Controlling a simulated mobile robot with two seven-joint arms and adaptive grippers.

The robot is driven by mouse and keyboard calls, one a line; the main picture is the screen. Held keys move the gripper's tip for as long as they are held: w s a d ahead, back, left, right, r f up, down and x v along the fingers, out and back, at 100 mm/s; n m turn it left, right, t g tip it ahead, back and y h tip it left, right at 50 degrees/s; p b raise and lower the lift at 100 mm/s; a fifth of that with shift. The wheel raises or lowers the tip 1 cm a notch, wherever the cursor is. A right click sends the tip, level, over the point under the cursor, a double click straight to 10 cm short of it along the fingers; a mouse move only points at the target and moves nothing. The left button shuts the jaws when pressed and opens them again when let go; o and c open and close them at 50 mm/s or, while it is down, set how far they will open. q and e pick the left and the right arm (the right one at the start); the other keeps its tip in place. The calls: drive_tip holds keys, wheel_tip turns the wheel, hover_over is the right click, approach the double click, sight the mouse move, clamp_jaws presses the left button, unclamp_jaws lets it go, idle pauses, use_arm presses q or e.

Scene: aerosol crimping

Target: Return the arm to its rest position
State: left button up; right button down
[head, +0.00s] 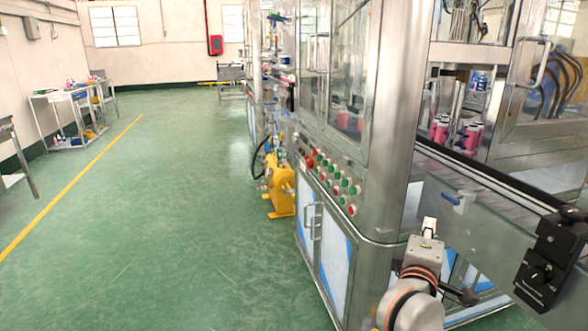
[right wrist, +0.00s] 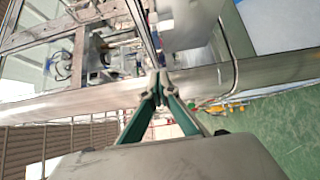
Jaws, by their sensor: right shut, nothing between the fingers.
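My right gripper (head: 429,227) shows at the bottom of the head view, with my grey arm just below it. It is in front of the metal machine, near its corner post and low rail, and nothing is seen in its grasp. In the right wrist view my right gripper (right wrist: 158,84) has its green-grey fingers meeting at the tips, with nothing between them. The steel frame of the machine lies behind the fingertips there; I cannot tell the exact gap. My left gripper is in neither view.
The glass-sided machine (head: 378,130) fills the right side, with a button panel (head: 335,178) and pink cans (head: 470,137) inside. A black box (head: 550,262) is mounted on the rail at right. A yellow motor (head: 281,188) stands beyond.

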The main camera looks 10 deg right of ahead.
drive_tip(key=s+a+r+n+t+y+p, duration=0.1)
drive_tip(key=s+a+r+n+t+p, duration=0.2)
drive_tip(key=n, duration=0.9)
drive_tip(key=s+a+n+t+y+p, duration=0.15)
drive_tip(key=a+n+t, duration=0.3)
drive_tip(key=n, duration=0.75)
drive_tip(key=s+a+f+n+y+p, duration=0.3)
drive_tip(key=a+f+n+y, duration=0.75)
drive_tip(key=n, duration=1.15)
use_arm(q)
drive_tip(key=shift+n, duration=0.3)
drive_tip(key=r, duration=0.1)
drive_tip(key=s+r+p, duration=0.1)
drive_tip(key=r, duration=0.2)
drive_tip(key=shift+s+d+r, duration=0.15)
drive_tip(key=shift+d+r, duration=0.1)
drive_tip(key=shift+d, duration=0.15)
use_arm(e)
drive_tip(key=s+a+f+n+g, duration=0.1)
drive_tip(key=s+f+n+g, duration=0.4)
drive_tip(key=s+f+n, duration=0.4)
drive_tip(key=s+a+f+n+g+y, duration=0.1)
drive_tip(key=s+f+n+g, duration=0.4)
drive_tip(key=s+f+n, duration=0.5)
wheel_tip(320, 180, down, 7)
drive_tip(key=shift+f+n+g, duration=0.2)
drive_tip(key=shift+n+g, duration=0.15)
drive_tip(key=shift+n, duration=0.35)
